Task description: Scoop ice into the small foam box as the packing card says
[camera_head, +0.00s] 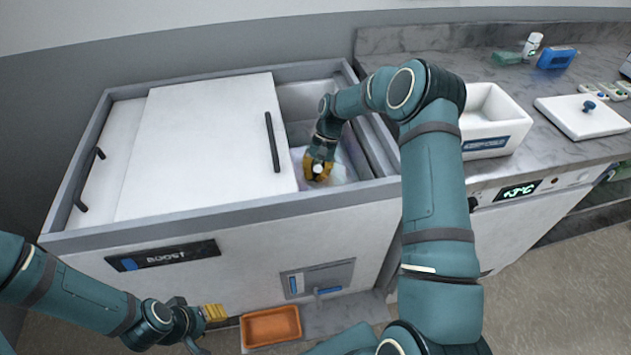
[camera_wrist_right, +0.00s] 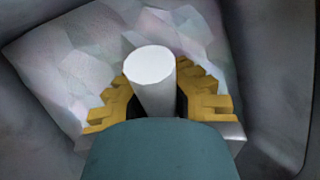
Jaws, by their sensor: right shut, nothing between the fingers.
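My right gripper (camera_head: 318,172) is down inside the open right part of the ice chest (camera_head: 130,222). Its yellow fingers are shut, with nothing held. A white round-ended cylinder (camera_wrist_right: 150,68) shows at the fingers in the right wrist view; what it belongs to is hidden. Pale, faceted ice (camera_wrist_right: 75,65) lies beyond and around it. A white open foam box (camera_head: 511,108) with a blue label stands on the counter right of my right arm. My left gripper (camera_head: 205,322) hangs low in front of the chest; its opening is unclear. I cannot make out a packing card.
A white sliding lid (camera_head: 205,140) with a dark handle covers much of the chest. A white lid (camera_head: 582,122) with a blue knob lies on the counter (camera_head: 400,42). An orange tray (camera_head: 270,327) sits low in front. A bottle (camera_head: 532,45) and blue box (camera_head: 557,57) stand behind.

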